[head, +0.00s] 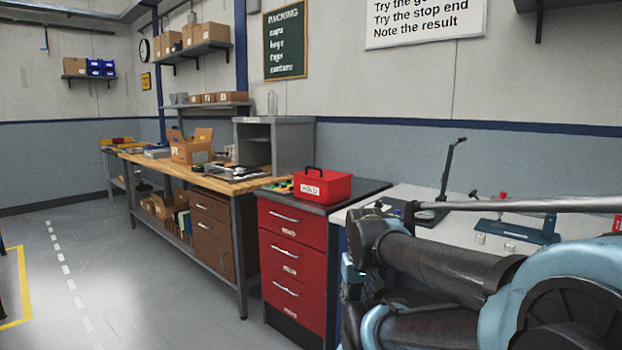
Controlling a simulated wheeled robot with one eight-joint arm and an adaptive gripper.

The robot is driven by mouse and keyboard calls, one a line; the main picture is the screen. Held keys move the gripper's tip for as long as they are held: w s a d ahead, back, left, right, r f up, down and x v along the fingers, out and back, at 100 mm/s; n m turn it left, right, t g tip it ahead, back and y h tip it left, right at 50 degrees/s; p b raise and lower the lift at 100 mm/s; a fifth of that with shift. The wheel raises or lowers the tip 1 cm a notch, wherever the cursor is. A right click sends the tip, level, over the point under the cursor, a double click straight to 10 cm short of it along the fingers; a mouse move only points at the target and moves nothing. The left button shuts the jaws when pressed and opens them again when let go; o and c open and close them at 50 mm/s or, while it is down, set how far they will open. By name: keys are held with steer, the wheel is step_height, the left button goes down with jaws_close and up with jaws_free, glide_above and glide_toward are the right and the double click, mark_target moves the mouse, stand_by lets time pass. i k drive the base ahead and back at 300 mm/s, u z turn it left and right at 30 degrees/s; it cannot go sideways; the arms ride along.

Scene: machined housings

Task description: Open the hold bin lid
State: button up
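A red box with a black carry handle on its lid (323,187) sits on the dark top of a red drawer cabinet. A white label is on its front; its lettering is too small to read with certainty. It is the likeliest hold bin in view, and its lid looks shut. My folded arm fills the lower right of the head view, to the right of the red box and apart from it. My gripper cannot be made out in this view.
The red drawer cabinet (291,270) stands between a wooden workbench (215,184) on the left and a white table (400,194) with a blue fixture (515,230) on the right. Small green and yellow items lie left of the box. Open floor (130,275) lies at left.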

mark_target(316, 173)
steer(key=u, duration=0.9)
steer(key=k, duration=0.85)
steer(key=z, duration=0.7)
steer(key=i, duration=1)
steer(key=u, duration=0.05)
